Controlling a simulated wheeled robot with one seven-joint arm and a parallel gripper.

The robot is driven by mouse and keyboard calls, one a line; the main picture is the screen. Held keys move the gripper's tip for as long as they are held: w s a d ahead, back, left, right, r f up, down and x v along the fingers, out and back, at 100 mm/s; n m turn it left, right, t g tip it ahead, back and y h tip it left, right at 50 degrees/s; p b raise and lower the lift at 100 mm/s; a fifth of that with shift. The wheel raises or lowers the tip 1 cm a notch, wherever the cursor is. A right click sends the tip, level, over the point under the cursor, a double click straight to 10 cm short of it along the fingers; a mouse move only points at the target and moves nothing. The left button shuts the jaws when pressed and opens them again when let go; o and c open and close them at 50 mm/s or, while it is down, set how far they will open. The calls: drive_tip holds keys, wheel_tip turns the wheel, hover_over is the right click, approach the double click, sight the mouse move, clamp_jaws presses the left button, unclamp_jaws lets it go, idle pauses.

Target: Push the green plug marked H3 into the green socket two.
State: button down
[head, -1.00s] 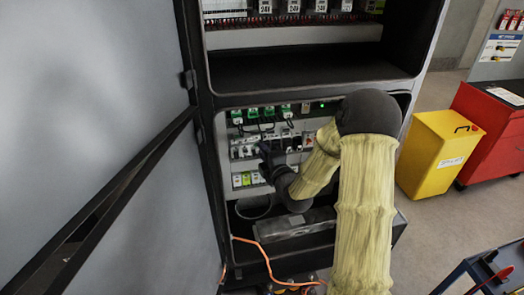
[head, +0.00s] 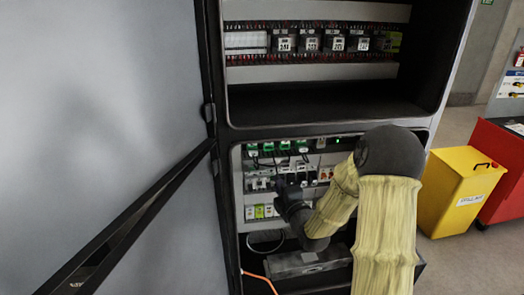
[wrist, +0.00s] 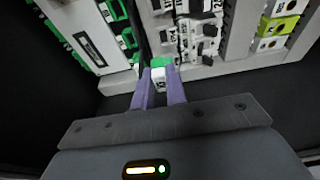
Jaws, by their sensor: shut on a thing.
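A small plug (wrist: 158,77), white with a green end, is between the two purple fingers of my gripper (wrist: 160,90) in the wrist view. The gripper is shut on it; its marking is too small to read. In the head view my gripper (head: 284,188) is inside the lower cabinet bay, in front of the middle device row, and its dark body hides the plug. Green sockets (head: 285,145) line the top row of that bay, above the gripper. Green connector parts (wrist: 116,12) also show at the upper left of the wrist view. I cannot tell which socket is two.
Breakers and modules (head: 258,183) fill the middle row, with white and lime-green units (head: 260,211) below. Dark cables hang under the green sockets. The open cabinet door (head: 100,120) stands at left. A yellow bin (head: 460,190) and a red cabinet (head: 506,170) are at right.

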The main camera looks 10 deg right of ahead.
drive_tip(key=shift+r+p, duration=0.7)
drive_tip(key=shift+r, duration=1.95)
drive_tip(key=shift+w, duration=0.15)
drive_tip(key=shift+d+b+x, duration=0.2)
drive_tip(key=shift+b+x, duration=0.15)
drive_tip(key=shift+x, duration=0.65)
drive_tip(key=shift+d+b+x, duration=0.25)
drive_tip(key=shift+b+x, duration=0.1)
drive_tip(key=shift+x, duration=0.65)
drive_tip(key=shift+d+b+x, duration=0.2)
drive_tip(key=shift+b+x, duration=0.15)
drive_tip(key=shift+x, duration=0.65)
drive_tip(key=shift+d+b+x, duration=0.25)
drive_tip(key=shift+b+x, duration=0.05)
drive_tip(key=shift+x, duration=0.75)
drive_tip(key=shift+w+b, duration=0.65)
drive_tip(key=shift+b, duration=0.45)
drive_tip(key=c, duration=1.3)
unclamp_jaws()
drive_tip(key=shift+c, duration=0.2)
drive_tip(key=shift+s, duration=0.1)
